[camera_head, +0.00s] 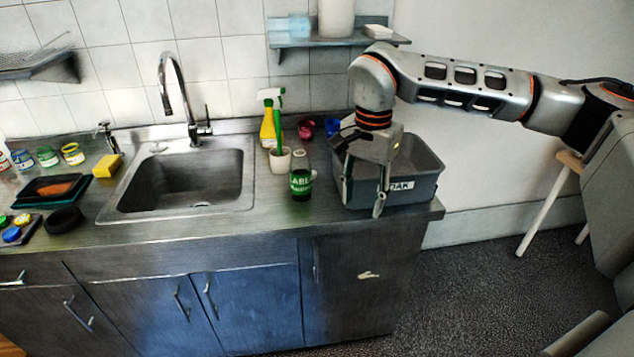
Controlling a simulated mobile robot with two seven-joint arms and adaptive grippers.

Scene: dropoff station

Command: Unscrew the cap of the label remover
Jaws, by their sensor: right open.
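The label remover (301,183) is a dark bottle with a green label. It stands upright on the steel counter, to the right of the sink. Its cap is small and hard to make out at this size. My right gripper (362,206) points down to the right of the bottle, in front of the grey tub. Its fingers are apart with nothing between them, and it does not touch the bottle. My left gripper is not in view.
The grey soak tub (428,185) stands right of the bottle, partly hidden by my right gripper. A white cup (280,161) and a yellow spray bottle (268,128) stand close behind the bottle. The sink (185,180) is to the left. The counter's front edge is near.

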